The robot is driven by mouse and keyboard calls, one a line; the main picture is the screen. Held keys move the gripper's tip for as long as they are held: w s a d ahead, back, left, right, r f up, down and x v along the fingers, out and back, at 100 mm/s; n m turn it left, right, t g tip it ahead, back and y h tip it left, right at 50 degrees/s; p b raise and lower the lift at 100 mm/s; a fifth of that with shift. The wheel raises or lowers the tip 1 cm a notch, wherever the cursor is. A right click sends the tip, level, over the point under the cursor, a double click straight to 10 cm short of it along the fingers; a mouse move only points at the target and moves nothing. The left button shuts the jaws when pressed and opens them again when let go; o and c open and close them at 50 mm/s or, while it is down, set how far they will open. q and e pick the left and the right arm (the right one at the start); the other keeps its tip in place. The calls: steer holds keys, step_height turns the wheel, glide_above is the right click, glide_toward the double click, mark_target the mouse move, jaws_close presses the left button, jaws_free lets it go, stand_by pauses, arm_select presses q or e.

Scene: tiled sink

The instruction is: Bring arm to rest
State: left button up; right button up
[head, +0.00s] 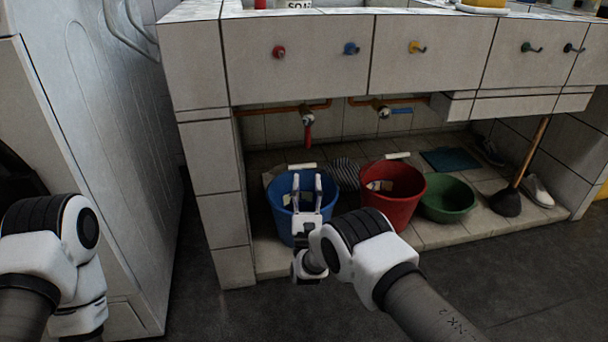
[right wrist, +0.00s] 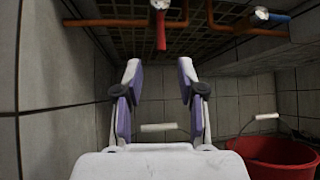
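My right gripper (head: 307,185) is in front of the blue bucket (head: 284,214) under the tiled sink counter, its fingers overlapping the bucket in the head view. In the right wrist view my right gripper (right wrist: 160,100) has its two fingers apart with nothing between them; a pale bar, likely the bucket's handle grip (right wrist: 158,127), shows beyond the gap. I cannot tell whether the gripper touches the bucket. My left arm comes in at the left edge of the head view; its gripper is not in view.
A red bucket (head: 393,203) and a green basin (head: 448,205) stand right of the blue bucket. A plunger (head: 507,200) and shoes are further right. The tiled counter (head: 295,57) with hooks overhangs them. Pipes hang below it. A white appliance (head: 105,130) stands at left. The floor in front is clear.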

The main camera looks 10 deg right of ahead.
steer(key=d+r+g+p, duration=0.1)
steer(key=d+r+p, duration=0.4)
steer(key=d+r, duration=0.1)
steer(key=s+d+f+n+g+y+p, duration=0.1)
steer(key=s+d+f+n+g+p, duration=0.1)
steer(key=s+d+f+n+g, duration=0.35)
steer(key=s+d+f+n+g+y+p, duration=0.1)
steer(key=s+d+f+n+g+p, duration=0.2)
steer(key=s+f+n+g, duration=0.35)
steer(key=s+a+f+n+g+y, duration=0.1)
steer(key=s+f+n+g, duration=0.35)
steer(key=s+n, duration=0.55)
steer(key=s+f+n+g+y, duration=0.1)
steer(key=s+f+n+g, duration=0.35)
steer(key=s, duration=0.85)
steer(key=s+a+f+n+g+y, duration=0.15)
steer(key=s+n+g, duration=0.35)
steer(key=s+n, duration=0.65)
step_height(320, 180, up, 38)
steer(key=d+p, duration=0.1)
steer(key=p, duration=3.7)
steer(key=shift+s+h+p, duration=0.15)
steer(key=shift+h+p, duration=0.2)
steer(key=shift+h, duration=0.1)
